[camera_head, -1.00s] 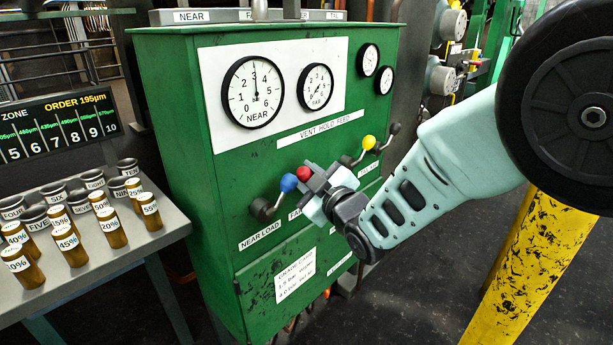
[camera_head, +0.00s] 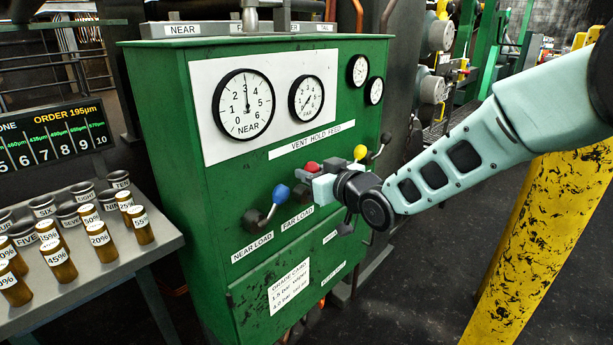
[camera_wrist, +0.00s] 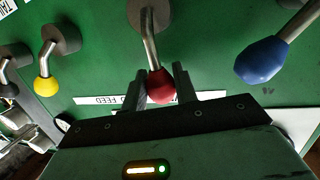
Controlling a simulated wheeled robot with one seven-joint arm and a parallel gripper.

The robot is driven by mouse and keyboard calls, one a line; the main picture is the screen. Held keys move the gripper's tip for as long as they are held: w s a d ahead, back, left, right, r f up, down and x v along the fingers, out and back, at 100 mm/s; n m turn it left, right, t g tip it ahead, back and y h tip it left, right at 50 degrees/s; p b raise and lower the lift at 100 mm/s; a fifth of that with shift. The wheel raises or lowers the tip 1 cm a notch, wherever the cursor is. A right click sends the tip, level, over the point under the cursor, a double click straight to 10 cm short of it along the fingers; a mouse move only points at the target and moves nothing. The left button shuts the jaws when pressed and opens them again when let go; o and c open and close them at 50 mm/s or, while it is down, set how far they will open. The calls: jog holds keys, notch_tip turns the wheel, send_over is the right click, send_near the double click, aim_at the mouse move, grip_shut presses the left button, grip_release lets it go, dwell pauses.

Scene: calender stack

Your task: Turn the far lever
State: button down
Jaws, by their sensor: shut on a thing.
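The far lever has a red knob (camera_head: 312,167) and sits above the FAR LOAD label (camera_head: 297,219) on the green cabinet. My gripper (camera_head: 316,179) is closed around it, hiding much of its shaft. In the wrist view, the red knob (camera_wrist: 160,87) lies between the two fingers (camera_wrist: 162,84), its bent metal shaft running up to a round hub. The near lever with a blue knob (camera_head: 281,193) is to the left, apart from my gripper. The FAR gauge (camera_head: 306,99) is above; its needle is too small to read surely.
A lever with a yellow knob (camera_head: 360,152) and a dark-knobbed one (camera_head: 385,139) stand to the right. The NEAR gauge (camera_head: 244,104) reads about 3. A table (camera_head: 150,243) with labelled bottles and cups is at left. A yellow post (camera_head: 545,230) stands at right, beneath my arm.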

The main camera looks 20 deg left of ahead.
jog(key=shift+w+d+f+m+g+p, duration=0.3)
jog(key=shift+w+m+g+p, duration=0.15)
jog(key=shift+w+m+p, duration=0.5)
jog(key=shift+w+d+f+m+g+p, duration=0.25)
jog(key=shift+w+d+m+g+p, duration=0.25)
jog(key=shift+m, duration=0.75)
jog(key=shift+w+d+f+m+g+p, duration=0.15)
jog(key=shift+w+f+m+g+p, duration=0.2)
jog(key=shift+w+m+p, duration=0.65)
jog(key=shift+s, duration=0.2)
jog(key=c, duration=1.1)
grip_release()
jog(key=b+v, duration=0.1)
jog(key=v, duration=1.6)
jog(key=shift+d+f+b, duration=0.15)
jog(key=shift+d+b, duration=0.1)
jog(key=shift+b, duration=0.1)
